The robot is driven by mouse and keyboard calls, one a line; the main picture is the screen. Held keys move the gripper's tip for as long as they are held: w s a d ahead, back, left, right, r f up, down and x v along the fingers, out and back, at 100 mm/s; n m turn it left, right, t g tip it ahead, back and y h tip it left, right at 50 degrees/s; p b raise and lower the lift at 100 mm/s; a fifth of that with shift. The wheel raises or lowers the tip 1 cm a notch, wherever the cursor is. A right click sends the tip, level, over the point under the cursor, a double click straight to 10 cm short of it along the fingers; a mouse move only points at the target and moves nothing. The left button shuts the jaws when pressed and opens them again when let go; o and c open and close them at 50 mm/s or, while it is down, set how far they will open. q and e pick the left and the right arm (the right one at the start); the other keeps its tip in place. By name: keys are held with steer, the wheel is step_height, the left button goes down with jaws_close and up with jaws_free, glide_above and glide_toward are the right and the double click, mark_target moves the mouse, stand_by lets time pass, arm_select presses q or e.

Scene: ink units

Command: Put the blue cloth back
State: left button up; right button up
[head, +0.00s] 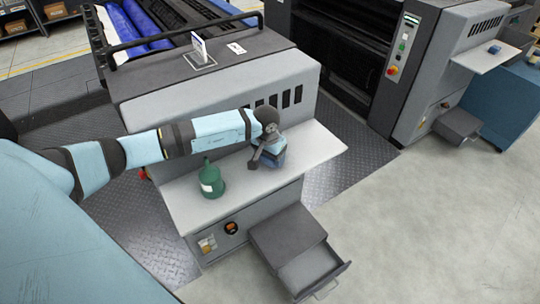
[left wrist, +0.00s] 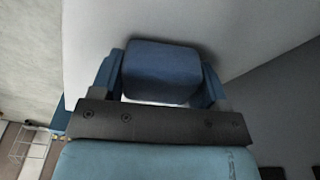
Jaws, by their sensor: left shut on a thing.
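The blue cloth (left wrist: 162,70) is a folded, rounded block between the two fingers of my left gripper (left wrist: 160,85) in the left wrist view. The gripper is shut on it. In the head view my left gripper (head: 268,158) points down at the pale shelf (head: 318,146) of the grey machine, with the cloth mostly hidden behind the hand. I cannot tell whether the cloth touches the shelf. My right gripper is not in view.
A green bottle (head: 211,180) stands on the shelf left of my gripper. Below, a grey drawer (head: 318,270) is pulled open. A second machine (head: 430,75) at the right has its own shelf with a small blue thing (head: 494,50) on it. Open floor lies at the right.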

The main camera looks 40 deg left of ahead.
arm_select(q)
steer(key=shift+f, duration=0.2)
steer(key=o, duration=1)
steer(key=shift+c, duration=0.2)
steer(key=shift+r, duration=0.1)
